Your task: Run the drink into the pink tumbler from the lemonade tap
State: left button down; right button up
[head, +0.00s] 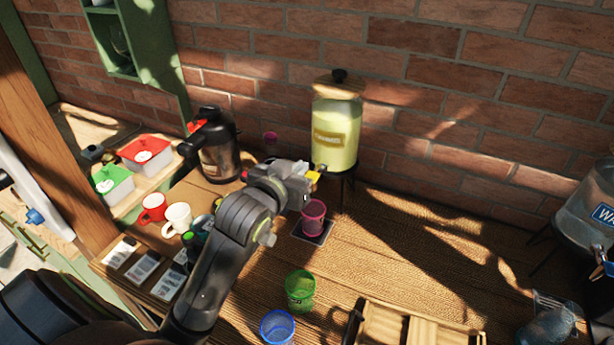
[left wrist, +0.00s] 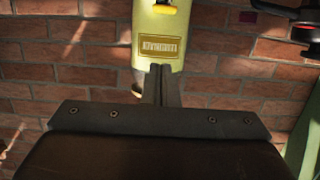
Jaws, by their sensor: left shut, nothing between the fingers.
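The lemonade dispenser (head: 337,132), a clear jar of pale yellow drink with a wooden lid, stands against the brick wall. It shows upside down in the left wrist view (left wrist: 145,15), with its label and a yellow tap part (left wrist: 166,8) at the top edge. The pink tumbler (head: 313,217) stands upright on a dark square mat (head: 312,237) in front of the dispenser. I cannot tell its fill, and I see no stream. My left gripper (head: 312,178) is shut and empty, close to the tap and above the tumbler; contact is unclear. My right gripper is out of view.
A dark flask (head: 217,148) and red and white mugs (head: 177,218) stand left. Green (head: 300,287) and blue (head: 277,327) tumblers and a wooden crate (head: 413,325) are in front. A water dispenser (head: 590,205) stands right. The table between is mostly clear.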

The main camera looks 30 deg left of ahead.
aim_at(314, 174)
pick_arm(q)
jog(key=w+f+p, duration=0.1)
jog(key=w+f, duration=0.3)
jog(key=f, duration=0.1)
jog(key=shift+p, duration=0.35)
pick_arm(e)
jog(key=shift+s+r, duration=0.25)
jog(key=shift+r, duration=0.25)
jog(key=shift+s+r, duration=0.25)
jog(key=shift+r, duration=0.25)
pick_arm(q)
jog(key=shift+w+a, duration=0.1)
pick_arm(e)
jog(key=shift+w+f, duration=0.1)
